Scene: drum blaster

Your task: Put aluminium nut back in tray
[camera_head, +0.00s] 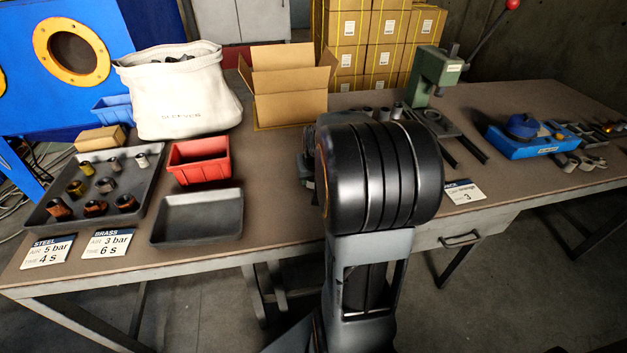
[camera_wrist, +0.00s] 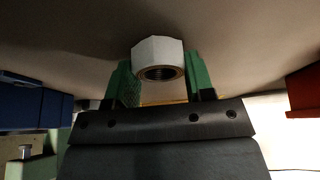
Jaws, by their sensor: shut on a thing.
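My gripper (camera_wrist: 160,78) has green fingers and is shut on a pale silver-white hexagonal nut (camera_wrist: 157,56), the aluminium nut, with its threaded bore facing the wrist camera. In the head view my dark arm fills the middle and hides the gripper and the nut. A dark tray (camera_head: 147,183) lies at the left of the bench with several silvery, yellow and rusty-brown nuts spaced out in it. A second, shallower dark tray (camera_head: 197,216) beside it is empty.
A red bin (camera_head: 199,160) stands behind the empty tray. A white sack (camera_head: 180,96) and an open cardboard box (camera_head: 288,84) stand at the back. A green press (camera_head: 432,80) and a blue device (camera_head: 522,138) are on the right. Label cards (camera_head: 107,242) lie along the front edge.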

